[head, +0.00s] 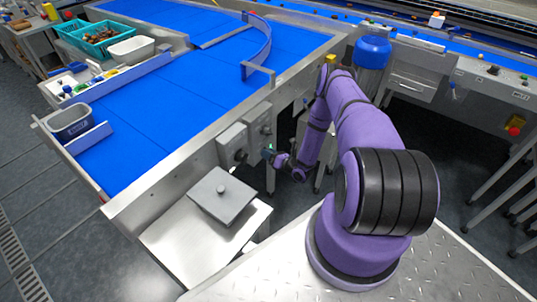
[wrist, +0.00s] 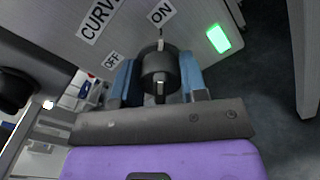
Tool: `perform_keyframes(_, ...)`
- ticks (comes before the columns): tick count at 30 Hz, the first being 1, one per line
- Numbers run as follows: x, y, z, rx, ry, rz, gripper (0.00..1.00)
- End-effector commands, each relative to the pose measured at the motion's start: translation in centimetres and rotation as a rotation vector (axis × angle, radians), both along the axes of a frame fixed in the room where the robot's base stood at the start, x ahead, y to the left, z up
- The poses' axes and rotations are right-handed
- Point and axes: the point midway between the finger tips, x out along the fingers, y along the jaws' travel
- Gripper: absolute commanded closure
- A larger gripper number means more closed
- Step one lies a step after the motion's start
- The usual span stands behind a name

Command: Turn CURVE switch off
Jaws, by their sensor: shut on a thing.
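The CURVE switch is a black round knob (wrist: 158,68) on a grey panel (wrist: 185,50) in the wrist view. Its white pointer mark is toward the ON label (wrist: 162,13). The OFF label (wrist: 112,60) is to the left, and the CURVE label (wrist: 98,20) is at the upper left. A green lamp (wrist: 218,39) is lit at the right of the panel. My gripper (wrist: 160,82) has its blue fingers on either side of the knob, shut on it. In the head view my gripper (head: 270,153) is at the side of the conveyor, and the knob is too small to make out.
The blue conveyor (head: 140,120) with a curved guide rail (head: 262,45) lies beyond. A grey box (head: 232,145) is on its side near my gripper. A steel surface with a grey lid (head: 222,196) stands in front. A blue drum (head: 372,50) stands behind my arm.

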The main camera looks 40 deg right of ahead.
Motion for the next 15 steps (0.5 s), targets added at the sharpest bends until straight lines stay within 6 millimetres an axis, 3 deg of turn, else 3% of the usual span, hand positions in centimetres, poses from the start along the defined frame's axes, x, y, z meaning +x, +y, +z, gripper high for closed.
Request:
perform_keyframes(8,-0.07,-0.07,-0.02,-0.084,-0.026,-0.001,0.84)
perform_keyframes(15,-0.11,-0.06,-0.02,-0.26,-0.082,-0.002,0.84)
